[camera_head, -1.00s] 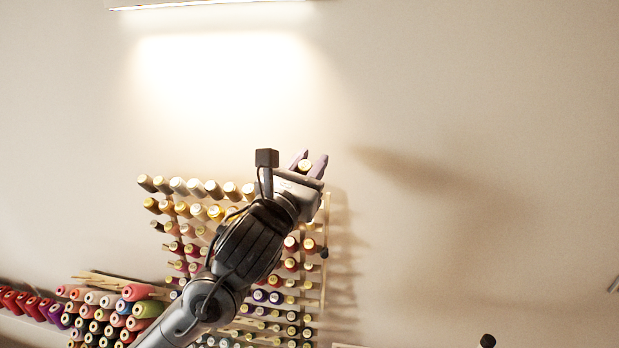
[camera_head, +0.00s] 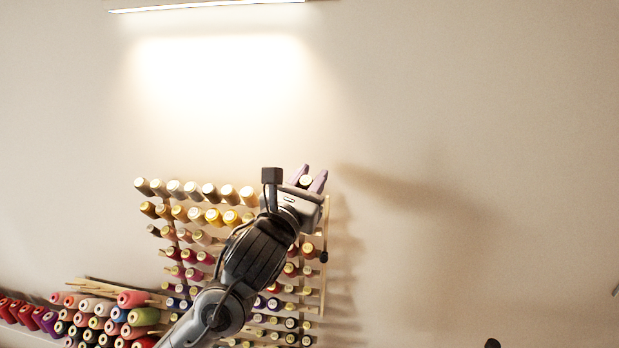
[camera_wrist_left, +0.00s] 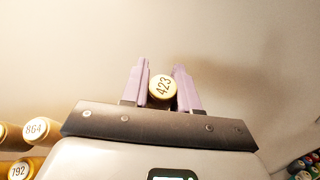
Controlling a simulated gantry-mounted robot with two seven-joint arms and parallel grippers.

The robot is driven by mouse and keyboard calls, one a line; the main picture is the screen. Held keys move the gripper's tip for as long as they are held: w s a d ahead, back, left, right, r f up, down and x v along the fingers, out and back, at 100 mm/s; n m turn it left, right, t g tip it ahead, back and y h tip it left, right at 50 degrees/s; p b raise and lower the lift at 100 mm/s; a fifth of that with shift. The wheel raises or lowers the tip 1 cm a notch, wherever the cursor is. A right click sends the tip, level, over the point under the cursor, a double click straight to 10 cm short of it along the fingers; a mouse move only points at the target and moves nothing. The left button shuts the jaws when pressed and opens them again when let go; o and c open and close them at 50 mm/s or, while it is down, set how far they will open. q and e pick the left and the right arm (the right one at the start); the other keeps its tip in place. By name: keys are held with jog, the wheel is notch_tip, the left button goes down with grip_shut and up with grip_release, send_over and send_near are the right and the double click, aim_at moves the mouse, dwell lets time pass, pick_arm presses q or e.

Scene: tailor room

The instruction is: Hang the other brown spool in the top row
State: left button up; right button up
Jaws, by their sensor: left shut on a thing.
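My left gripper (camera_head: 311,180) is at the upper right corner of the wall thread rack (camera_head: 328,215), its purple fingers pointing up and shut on a spool (camera_head: 306,181). In the left wrist view the spool (camera_wrist_left: 163,87) shows its pale gold end, marked 423, between the two fingers (camera_wrist_left: 163,85). The thread's brown colour cannot be made out. The top row of spools (camera_head: 191,188) runs to the left of the gripper. The gripper and arm hide the right part of the rack, so I cannot tell whether the spool touches a peg. My right gripper is not in view.
Spools marked 864 (camera_wrist_left: 38,130) and 792 (camera_wrist_left: 22,169) are close on the left in the wrist view. Larger cones (camera_head: 130,299) lie stacked at the lower left. A lamp (camera_head: 205,5) hangs above. The wall right of the rack is clear.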

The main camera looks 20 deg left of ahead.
pick_arm(q)
jog(key=shift+f, duration=0.15)
dwell(0.5)
jog(key=shift+w+f+b, duration=0.3)
jog(key=shift+f+b, duration=0.15)
jog(key=shift+b, duration=0.3)
jog(key=shift+w+a+f+b, duration=0.15)
jog(key=shift+w+f+b, duration=0.35)
jog(key=shift+f+b, duration=0.3)
jog(key=shift+w+f, duration=0.15)
jog(key=shift+f, duration=0.1)
dwell(0.6)
jog(key=shift+f+b, duration=0.1)
jog(key=shift+b, duration=0.2)
jog(key=shift+w+a+f+b, duration=0.15)
jog(key=shift+w+f+b, duration=0.3)
jog(key=shift+f+b, duration=0.15)
